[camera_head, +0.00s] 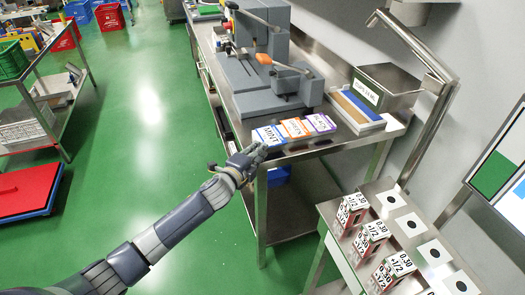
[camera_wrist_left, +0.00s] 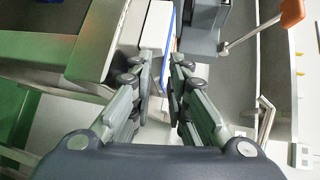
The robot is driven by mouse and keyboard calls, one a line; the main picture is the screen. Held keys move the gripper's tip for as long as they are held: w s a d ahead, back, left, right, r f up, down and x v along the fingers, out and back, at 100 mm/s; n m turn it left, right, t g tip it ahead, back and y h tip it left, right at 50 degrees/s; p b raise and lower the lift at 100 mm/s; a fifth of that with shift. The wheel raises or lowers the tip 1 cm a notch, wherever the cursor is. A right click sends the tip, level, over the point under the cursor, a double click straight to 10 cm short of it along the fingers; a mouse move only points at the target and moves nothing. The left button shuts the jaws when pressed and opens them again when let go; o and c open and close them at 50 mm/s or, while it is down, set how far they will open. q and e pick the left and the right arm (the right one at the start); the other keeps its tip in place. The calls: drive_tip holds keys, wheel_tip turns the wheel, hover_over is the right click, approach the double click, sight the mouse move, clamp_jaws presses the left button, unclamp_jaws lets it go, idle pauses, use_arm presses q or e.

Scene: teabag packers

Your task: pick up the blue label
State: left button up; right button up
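The blue label (camera_head: 268,135), printed MINT, lies at the front left corner of the metal table, at the left end of a row of labels. My left gripper (camera_head: 255,155) is at the table's front edge, right beside the near edge of the blue label. In the left wrist view, the two fingers (camera_wrist_left: 162,62) stand a small gap apart. The white and blue edge of the blue label (camera_wrist_left: 167,25) shows between and beyond the fingertips. I cannot tell whether the fingers touch it. My right gripper is not in view.
An orange label (camera_head: 296,128) and a purple label (camera_head: 320,122) lie right of the blue one. A grey machine (camera_head: 262,75) stands behind them. A tray (camera_head: 357,110) is at the right. Several small boxes stand on a lower metal table (camera_head: 400,232).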

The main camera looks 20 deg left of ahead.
use_arm(q)
drive_tip(key=shift+x, duration=0.85)
drive_tip(key=shift+c, duration=0.5)
clamp_jaws()
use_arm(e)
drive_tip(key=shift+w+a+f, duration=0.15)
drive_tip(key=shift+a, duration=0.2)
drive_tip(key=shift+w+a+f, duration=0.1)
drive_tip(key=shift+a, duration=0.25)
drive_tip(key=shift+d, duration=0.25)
use_arm(q)
wheel_tip(320, 180, up, 3)
drive_tip(key=shift+f+p, duration=0.15)
drive_tip(key=shift+p, duration=1.05)
drive_tip(key=shift+f, duration=0.1)
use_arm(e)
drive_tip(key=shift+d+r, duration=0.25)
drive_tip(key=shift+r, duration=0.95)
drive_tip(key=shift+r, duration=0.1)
